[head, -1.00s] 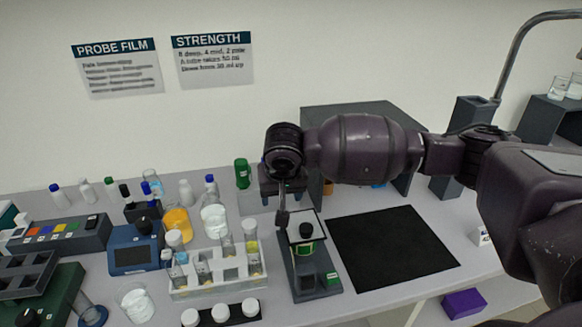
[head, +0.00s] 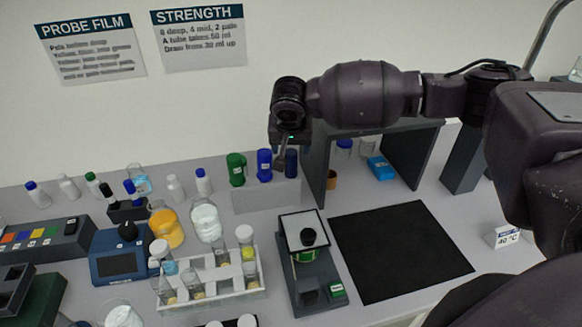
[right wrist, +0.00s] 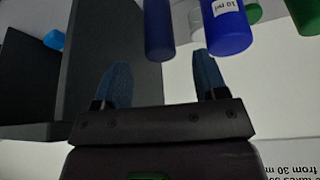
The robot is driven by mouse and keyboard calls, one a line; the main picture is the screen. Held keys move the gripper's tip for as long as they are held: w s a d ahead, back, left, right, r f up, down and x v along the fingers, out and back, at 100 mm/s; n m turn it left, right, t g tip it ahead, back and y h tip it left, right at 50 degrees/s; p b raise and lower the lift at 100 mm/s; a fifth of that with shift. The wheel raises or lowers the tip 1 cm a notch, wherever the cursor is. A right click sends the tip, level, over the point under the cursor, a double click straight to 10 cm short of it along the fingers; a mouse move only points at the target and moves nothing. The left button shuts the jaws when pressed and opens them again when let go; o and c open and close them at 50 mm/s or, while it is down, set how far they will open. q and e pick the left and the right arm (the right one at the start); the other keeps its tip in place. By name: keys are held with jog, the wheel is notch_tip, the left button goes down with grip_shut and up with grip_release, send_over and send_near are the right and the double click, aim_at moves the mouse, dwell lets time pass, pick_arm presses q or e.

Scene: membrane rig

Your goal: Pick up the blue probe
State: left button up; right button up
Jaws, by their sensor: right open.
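A blue capped cylinder (head: 264,165) stands on a grey block at the back of the bench. It also shows in the right wrist view (right wrist: 228,28) with a white "10 ml" label. A darker blue cylinder (head: 291,164) stands to its right, and a green one (head: 236,170) to its left. I cannot tell from their shape which blue one is called the probe. My right gripper (head: 285,155) is open and empty beside the two blue cylinders. In the right wrist view the fingers (right wrist: 161,80) are apart, with the darker cylinder (right wrist: 159,30) ahead of the gap. My left gripper is not in view.
A dark shelf unit (head: 318,165) stands close to the right of the cylinders, with a blue box (head: 380,168) inside. A balance (head: 308,270) and a tube rack (head: 212,284) stand in front. The black mat (head: 400,250) is bare.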

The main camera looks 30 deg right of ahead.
aim_at(291, 153)
jog(key=shift+p+x, duration=0.45)
jog(key=shift+x, duration=2.35)
jog(key=shift+c, duration=0.5)
jog(key=shift+r, duration=0.1)
jog(key=c, duration=0.8)
jog(key=shift+r, duration=0.1)
